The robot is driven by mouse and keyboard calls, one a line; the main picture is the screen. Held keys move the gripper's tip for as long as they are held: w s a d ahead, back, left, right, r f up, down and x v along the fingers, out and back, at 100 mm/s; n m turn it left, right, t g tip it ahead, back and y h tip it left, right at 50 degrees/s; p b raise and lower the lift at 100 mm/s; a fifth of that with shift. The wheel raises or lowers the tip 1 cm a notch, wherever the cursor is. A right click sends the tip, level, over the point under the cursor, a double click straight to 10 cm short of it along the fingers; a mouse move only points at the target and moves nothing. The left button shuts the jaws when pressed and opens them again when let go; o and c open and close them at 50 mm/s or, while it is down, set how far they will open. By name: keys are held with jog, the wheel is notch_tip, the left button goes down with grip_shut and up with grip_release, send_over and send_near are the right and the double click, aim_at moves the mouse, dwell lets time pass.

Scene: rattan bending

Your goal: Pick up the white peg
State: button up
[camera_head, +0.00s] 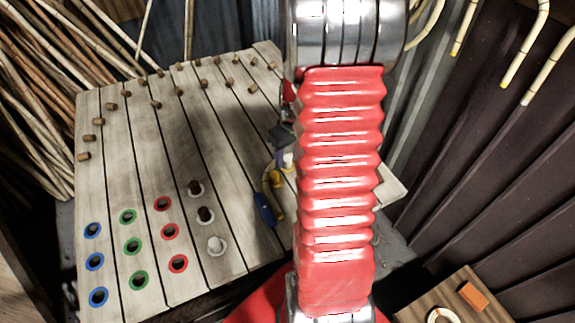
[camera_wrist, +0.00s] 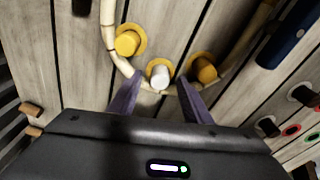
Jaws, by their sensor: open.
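A bent rattan cane (camera_wrist: 112,55) curves past the pegs, close to the fingers. In the head view my red arm hides most of this spot; a small white part of the peg (camera_head: 288,159) shows at its left edge.
A blue-handled object (camera_wrist: 290,32) lies at the right; it also shows in the head view (camera_head: 265,209). The slatted wooden board (camera_head: 130,185) has blue-, green-, red- and white-ringed holes. Small wooden pegs (camera_head: 157,104) dot the far side. A stool (camera_head: 460,300) stands lower right.

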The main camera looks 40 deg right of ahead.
jog(key=shift+c, duration=0.3)
grip_shut()
dwell(0.6)
